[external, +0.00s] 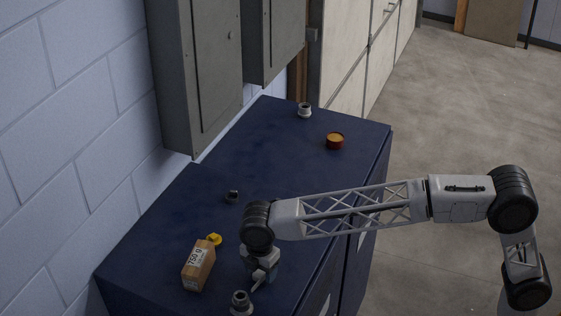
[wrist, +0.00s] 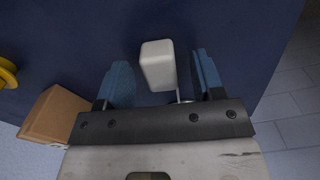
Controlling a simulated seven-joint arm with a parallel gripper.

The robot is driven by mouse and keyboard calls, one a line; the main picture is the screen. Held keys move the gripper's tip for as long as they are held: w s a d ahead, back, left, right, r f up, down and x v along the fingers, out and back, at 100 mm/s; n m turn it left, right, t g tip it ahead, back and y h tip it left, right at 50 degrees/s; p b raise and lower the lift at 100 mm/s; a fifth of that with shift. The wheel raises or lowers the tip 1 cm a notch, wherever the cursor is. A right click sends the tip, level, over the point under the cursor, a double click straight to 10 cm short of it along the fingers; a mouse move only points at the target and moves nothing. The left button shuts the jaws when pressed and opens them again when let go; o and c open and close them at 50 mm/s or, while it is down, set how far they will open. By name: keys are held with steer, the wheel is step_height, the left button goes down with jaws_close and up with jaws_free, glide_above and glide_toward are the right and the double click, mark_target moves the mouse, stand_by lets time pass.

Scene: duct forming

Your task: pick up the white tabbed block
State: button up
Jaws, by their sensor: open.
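The white block (wrist: 158,66) lies on the dark blue cabinet top in the wrist view, between my two blue fingers and apart from both of them. A thin pale piece shows by its lower right corner, partly hidden by my gripper. My gripper (wrist: 163,78) is open and empty. In the external view my gripper (external: 259,277) points down over the near part of the top. The block cannot be clearly told apart from my gripper there.
A cardboard box (external: 198,266) and a yellow part (external: 214,240) are left of my gripper. A grey fitting (external: 241,301) stands close in front. A dark ring (external: 232,197), an orange-topped red tub (external: 335,141) and a pale fitting (external: 305,110) are farther back on the blue top (external: 275,165).

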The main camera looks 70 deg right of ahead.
steer(key=shift+f, duration=0.3)
steer(key=shift+c, duration=0.2)
steer(key=c, duration=1)
